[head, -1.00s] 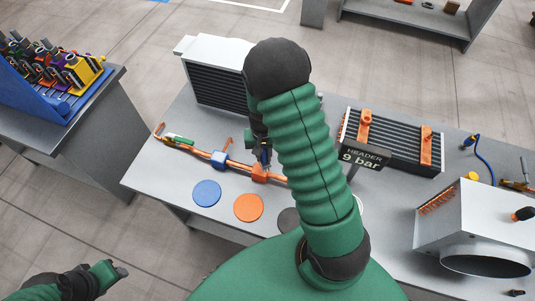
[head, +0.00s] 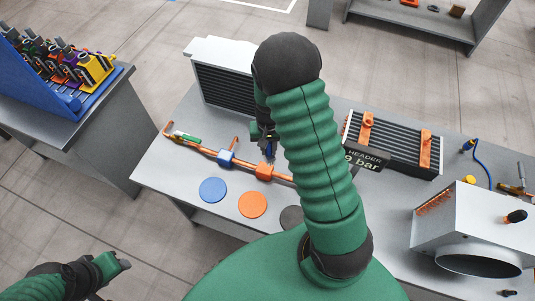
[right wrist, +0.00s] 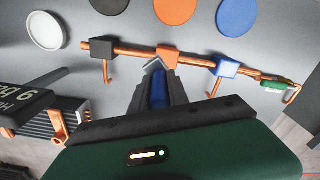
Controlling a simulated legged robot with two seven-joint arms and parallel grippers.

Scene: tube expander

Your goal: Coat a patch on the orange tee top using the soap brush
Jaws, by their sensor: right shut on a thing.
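The copper pipe on the grey table carries an orange block, the orange tee (head: 265,172), between a blue block and a black one. The orange tee also shows in the right wrist view (right wrist: 168,58). My right gripper (head: 268,146) is just behind the orange tee, mostly hidden by my green arm. It is shut on a blue-handled tool, the soap brush (right wrist: 157,91), whose pale angled tip is at the orange tee's edge. I cannot tell whether it touches. My left gripper (head: 118,263) is away from the table at lower left; its jaws are unclear.
The blue block (head: 226,158) and black block (right wrist: 101,49) sit on the same pipe. Blue (head: 212,190) and orange (head: 252,204) discs lie in front. A finned grey unit (head: 222,75) stands behind, with a header sign (head: 364,161) to the right.

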